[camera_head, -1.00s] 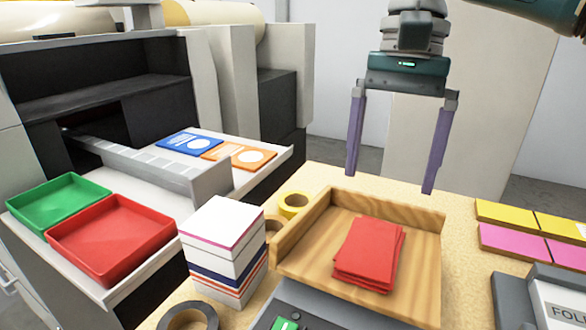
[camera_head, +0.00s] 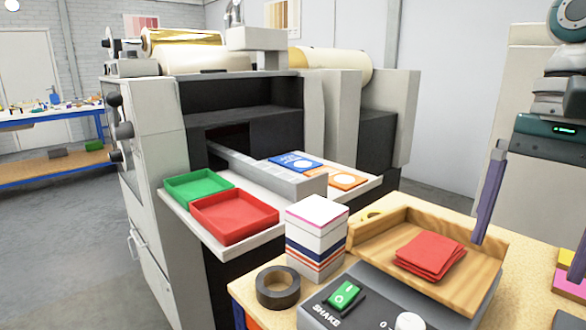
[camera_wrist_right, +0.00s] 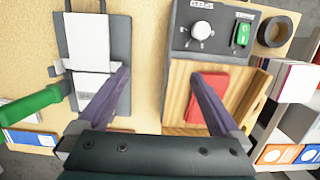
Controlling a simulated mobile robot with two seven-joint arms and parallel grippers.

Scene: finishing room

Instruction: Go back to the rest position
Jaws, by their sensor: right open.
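My right gripper (camera_head: 533,212) is at the right edge of the head view, its purple fingers wide apart and empty. It hangs above the right part of the table. In the right wrist view the open right gripper (camera_wrist_right: 162,84) is above the table, with one finger overlapping the wooden tray (camera_wrist_right: 176,105). The stack of red cards (camera_head: 430,256) lies in the wooden tray (camera_head: 478,291), clear of the fingers in the head view. My left gripper is not in view.
A jogger with a green switch (camera_head: 345,296) bears the tray. A block of paper (camera_head: 316,237) and a black tape roll (camera_head: 277,287) stand beside it. The machine's shelf holds a green tray (camera_head: 199,186) and a red tray (camera_head: 235,216). Open floor lies at left.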

